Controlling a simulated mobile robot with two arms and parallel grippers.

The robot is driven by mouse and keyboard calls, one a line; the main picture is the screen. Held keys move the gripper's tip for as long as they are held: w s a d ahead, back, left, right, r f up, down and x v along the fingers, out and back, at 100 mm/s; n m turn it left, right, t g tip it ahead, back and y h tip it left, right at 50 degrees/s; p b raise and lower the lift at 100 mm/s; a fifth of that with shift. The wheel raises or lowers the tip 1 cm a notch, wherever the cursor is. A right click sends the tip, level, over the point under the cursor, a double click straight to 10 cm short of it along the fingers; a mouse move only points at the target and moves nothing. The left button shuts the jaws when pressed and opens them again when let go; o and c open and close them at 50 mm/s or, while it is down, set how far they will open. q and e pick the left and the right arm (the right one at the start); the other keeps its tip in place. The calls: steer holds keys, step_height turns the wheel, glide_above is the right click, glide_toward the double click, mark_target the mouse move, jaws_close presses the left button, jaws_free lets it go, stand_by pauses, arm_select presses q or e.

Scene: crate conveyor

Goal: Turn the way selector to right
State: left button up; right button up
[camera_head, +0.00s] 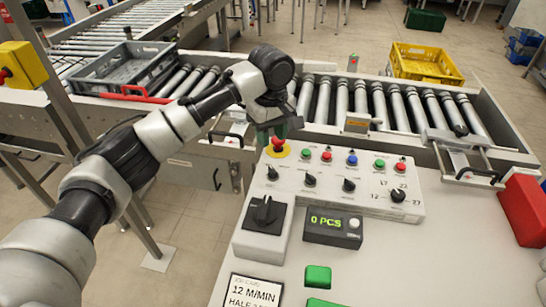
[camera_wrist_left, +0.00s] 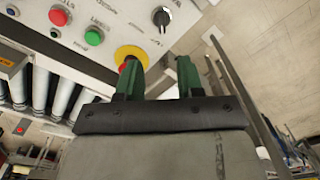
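The white control panel (camera_head: 330,200) carries several black rotary knobs, and its labels are too small to tell which is the way selector. The leftmost small knob (camera_head: 272,173) sits below the red emergency stop (camera_head: 278,143) with its yellow ring; a black knob also shows in the left wrist view (camera_wrist_left: 161,17). A larger black rotary switch (camera_head: 265,211) stands on a separate box at the front left. My left gripper (camera_head: 271,131) is above the emergency stop. In the left wrist view its green fingers (camera_wrist_left: 160,72) are apart and empty, the left one partly covering the emergency stop.
Green, red and blue buttons line the panel's back edge. A counter display (camera_head: 333,228) reads 0 PCS. Behind lies a roller conveyor with a grey crate (camera_head: 125,75) and a yellow crate (camera_head: 425,62). A red block (camera_head: 522,208) stands at the right.

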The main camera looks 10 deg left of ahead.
arm_select(q)
glide_above(270, 167)
step_height(270, 167, down, 5)
steer(key=shift+s+r+p, duration=0.15)
steer(key=shift+r+p, duration=0.05)
steer(key=shift+p, duration=0.1)
steer(key=f, duration=0.4)
steer(key=shift+w, duration=0.2)
steer(key=shift+f, duration=0.6)
arm_select(e)
steer(key=shift+s+a+r, duration=0.35)
steer(key=shift+s+r, duration=0.15)
steer(key=shift+r, duration=0.1)
arm_select(q)
steer(key=c, duration=0.6)
jaws_close()
arm_select(e)
steer(key=shift+s+d, duration=0.15)
steer(key=shift+d, duration=0.05)
